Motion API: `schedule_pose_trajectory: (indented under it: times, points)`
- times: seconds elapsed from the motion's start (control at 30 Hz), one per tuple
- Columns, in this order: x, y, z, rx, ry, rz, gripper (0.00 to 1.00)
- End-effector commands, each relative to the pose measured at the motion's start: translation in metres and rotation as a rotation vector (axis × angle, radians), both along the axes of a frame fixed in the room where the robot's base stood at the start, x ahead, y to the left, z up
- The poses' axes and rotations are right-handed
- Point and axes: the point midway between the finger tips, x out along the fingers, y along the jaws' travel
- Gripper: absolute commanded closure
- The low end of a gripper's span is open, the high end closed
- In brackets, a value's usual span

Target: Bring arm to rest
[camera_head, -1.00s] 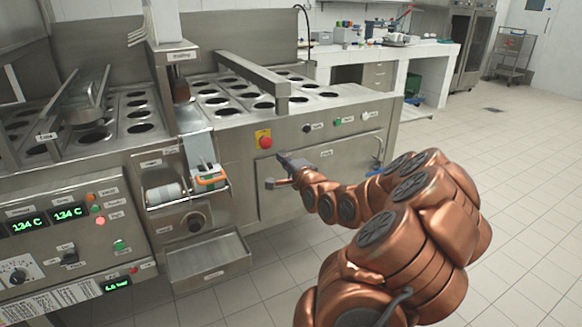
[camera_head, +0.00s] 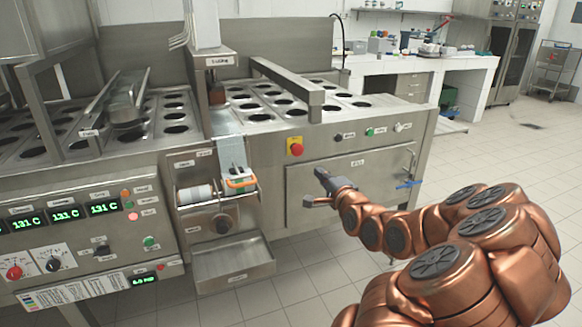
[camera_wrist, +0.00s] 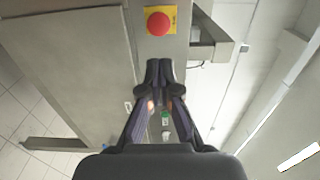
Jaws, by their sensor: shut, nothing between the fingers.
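My gripper (camera_head: 320,174) is at the end of my copper-coloured arm (camera_head: 400,235). It is in front of the steel machine's cabinet door (camera_head: 350,180), below and right of the red button on its yellow plate (camera_head: 296,147). The arm reaches out from the lower right, bent and held in the air. In the wrist view my gripper's fingertips (camera_wrist: 159,68) are together with nothing between them. The red button shows just beyond them in that view (camera_wrist: 159,22). Whether the fingertips touch the door front cannot be told.
The cup filler machine (camera_head: 95,185) with green readouts fills the left and middle. A steel tray (camera_head: 235,262) juts out low at its front. The tiled floor (camera_head: 530,165) on the right is open.

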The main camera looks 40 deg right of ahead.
Motion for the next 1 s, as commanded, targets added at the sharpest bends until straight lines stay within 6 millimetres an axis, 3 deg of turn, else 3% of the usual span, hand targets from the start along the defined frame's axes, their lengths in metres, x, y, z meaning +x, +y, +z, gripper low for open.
schedule_pose_trajectory:
  times: [0.27, 0.37, 0.47, 0.7, 0.87, 1.0]
  points:
    - [0.001, 0.001, -0.001, -0.001, 0.006, 0.003, 1.0]
    - [0.009, 0.012, -0.006, -0.016, 0.052, 0.025, 1.0]
    - [0.025, 0.036, -0.022, -0.05, 0.168, 0.079, 1.0]
    - [0.047, 0.122, -0.073, -0.206, 0.562, 0.282, 1.0]
    - [0.037, 0.178, -0.099, -0.321, 0.808, 0.434, 1.0]
    - [0.014, 0.222, -0.113, -0.425, 1.001, 0.574, 1.0]
